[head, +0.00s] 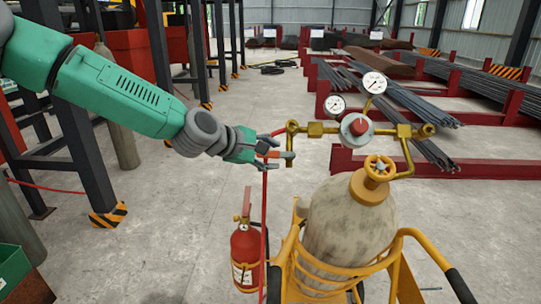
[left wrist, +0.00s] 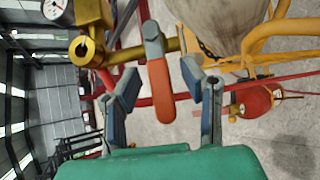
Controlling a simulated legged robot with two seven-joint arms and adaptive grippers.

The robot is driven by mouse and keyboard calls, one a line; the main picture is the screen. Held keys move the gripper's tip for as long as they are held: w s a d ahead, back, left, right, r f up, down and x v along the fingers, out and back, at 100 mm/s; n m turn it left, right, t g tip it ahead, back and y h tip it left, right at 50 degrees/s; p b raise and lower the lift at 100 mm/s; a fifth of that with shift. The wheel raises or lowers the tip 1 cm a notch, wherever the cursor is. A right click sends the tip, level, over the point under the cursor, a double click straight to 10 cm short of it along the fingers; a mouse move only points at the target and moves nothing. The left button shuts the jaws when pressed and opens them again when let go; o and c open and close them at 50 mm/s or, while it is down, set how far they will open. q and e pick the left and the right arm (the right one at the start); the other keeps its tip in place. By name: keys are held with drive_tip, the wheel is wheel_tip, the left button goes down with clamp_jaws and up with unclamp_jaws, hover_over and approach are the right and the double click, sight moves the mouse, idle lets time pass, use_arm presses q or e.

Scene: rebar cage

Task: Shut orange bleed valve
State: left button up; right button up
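The orange bleed valve (head: 277,154) shows as a small orange lever on the left side of the brass manifold (head: 316,129). In the left wrist view the orange lever (left wrist: 160,85) has a grey cap at its brass end and points toward my gripper. My left gripper (head: 268,150) is at the lever. In the left wrist view its fingers (left wrist: 158,88) stand apart on both sides of the lever, with visible gaps, so it is open. My right gripper is not in view.
A gas cylinder (head: 350,228) with a yellow handwheel (head: 379,168) stands in a yellow cart (head: 413,237). Two gauges and a red-knobbed regulator (head: 356,127) sit on the manifold. A red hose (head: 264,210) hangs beside the gripper. A fire extinguisher (head: 245,256) stands below.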

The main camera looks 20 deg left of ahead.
use_arm(q)
drive_tip(key=shift+f, duration=0.1)
drive_tip(key=shift+a, duration=0.1)
drive_tip(key=v, duration=1.2)
